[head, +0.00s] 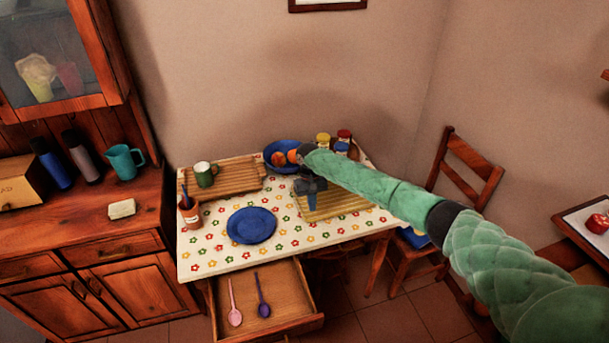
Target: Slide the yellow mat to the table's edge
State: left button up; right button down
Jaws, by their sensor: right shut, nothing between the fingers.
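The yellow mat (340,207) lies on the table (204,262) with a flowered cloth, right of the blue plate. Its far part is hidden behind my right arm. My right gripper (311,206) is shut and empty, pointing down at the left part of the mat. Whether its fingertips touch the mat, I cannot tell. The table's front edge runs a short way in front of the mat. My left gripper is not in view.
A blue plate (251,225) sits left of the mat. A blue bowl (272,151) with orange fruit and several jars (323,140) stand behind. An open drawer (288,291) with two spoons juts out below the table's front.

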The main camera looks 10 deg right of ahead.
aim_at(336, 200)
jog(key=i, duration=0.9)
